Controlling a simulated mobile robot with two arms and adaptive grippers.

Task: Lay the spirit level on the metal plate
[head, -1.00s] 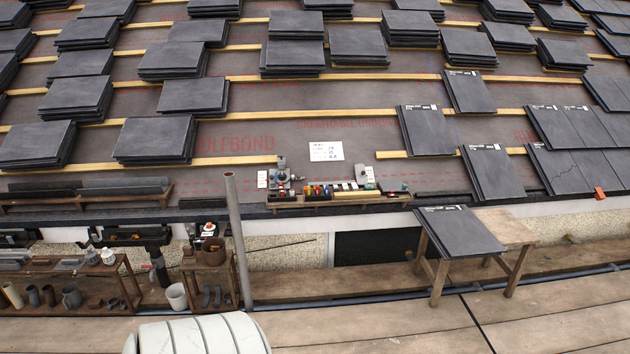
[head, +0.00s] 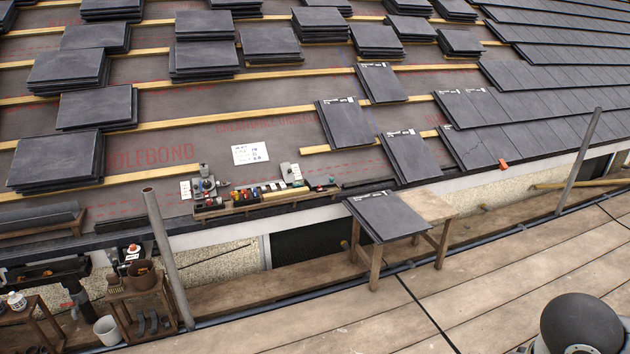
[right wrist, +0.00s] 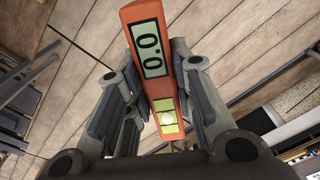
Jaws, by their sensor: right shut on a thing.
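The spirit level (right wrist: 163,88) is an orange bar with a digital display reading 0.0 and a yellow-green vial. It shows in the right wrist view, between the fingers of my right gripper (right wrist: 155,62), which is shut on it. Its far end sticks out past the fingers toward the top of the picture. Planks lie below it, some way off. I cannot make out a metal plate for certain in either view. My left gripper is in neither view, and the head view does not show the right gripper's fingers.
A wooden trestle table (head: 426,206) with dark slates (head: 385,215) stands on the plank walkway (head: 500,255). A tool tray (head: 262,197) lies along the roof edge. Scaffold poles (head: 168,260) rise at left and right. Slate stacks (head: 58,158) cover the roof. Planks right of the table are clear.

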